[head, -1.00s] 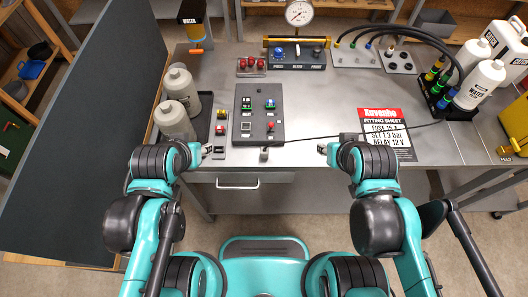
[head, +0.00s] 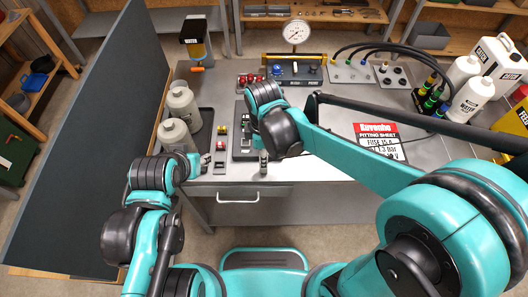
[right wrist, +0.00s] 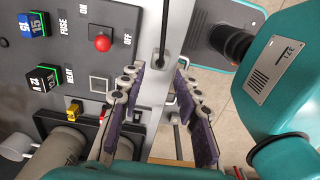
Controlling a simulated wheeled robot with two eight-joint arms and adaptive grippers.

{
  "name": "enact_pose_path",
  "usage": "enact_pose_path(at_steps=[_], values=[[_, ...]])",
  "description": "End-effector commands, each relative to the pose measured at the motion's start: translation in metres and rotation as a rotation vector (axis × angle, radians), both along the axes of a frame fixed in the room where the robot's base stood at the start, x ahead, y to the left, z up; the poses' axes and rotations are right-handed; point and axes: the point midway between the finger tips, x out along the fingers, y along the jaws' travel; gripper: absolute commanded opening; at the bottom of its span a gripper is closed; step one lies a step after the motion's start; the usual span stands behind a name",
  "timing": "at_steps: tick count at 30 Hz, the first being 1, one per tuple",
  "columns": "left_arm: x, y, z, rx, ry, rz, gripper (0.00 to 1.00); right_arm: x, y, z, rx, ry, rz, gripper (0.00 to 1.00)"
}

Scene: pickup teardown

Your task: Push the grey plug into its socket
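The grey plug (head: 263,163) appears as a small upright block at the table's front edge, beside the dark switch panel (head: 241,146). In the right wrist view a dark cable runs down to the plug (right wrist: 160,62), between and just beyond my fingertips. My right gripper (right wrist: 159,67) is open, a finger on either side, with no visible contact. In the head view my right arm hides that gripper and most of the panel. The right wrist view shows an outlined square (right wrist: 98,84) on the panel; I cannot tell whether it is the socket. My left gripper (head: 206,159) is near the table's front left; its opening is unclear.
Grey bottles (head: 180,120) stand at the left of the table. A small tray with coloured parts (head: 220,145) lies beside the panel. A red-headed fitting sheet (head: 378,140) lies to the right. Hoses, white bottles and a gauge (head: 296,31) are further back.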

Motion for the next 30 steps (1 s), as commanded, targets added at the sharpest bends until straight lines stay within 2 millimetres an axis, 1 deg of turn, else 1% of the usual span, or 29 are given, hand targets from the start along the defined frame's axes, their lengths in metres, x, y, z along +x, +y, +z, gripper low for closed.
enact_pose_path(at_steps=[9,13,18,26,30], values=[[0.000,0.000,-0.020,0.000,0.000,0.000,0.40,0.000,0.000,-0.049,0.000,-0.001,-0.001,0.33],[0.000,0.000,-0.025,0.000,0.000,0.000,0.40,0.000,0.000,-0.065,0.001,-0.001,-0.002,0.33],[0.000,0.000,-0.028,0.000,0.000,0.000,0.40,0.000,0.000,-0.074,0.001,-0.001,-0.002,0.33],[0.000,0.000,-0.027,0.000,0.000,0.000,0.40,0.000,0.000,-0.074,0.001,-0.001,-0.002,0.33],[0.000,0.000,-0.027,0.000,0.000,0.000,0.40,0.000,0.000,-0.074,0.001,-0.002,-0.002,0.00]])
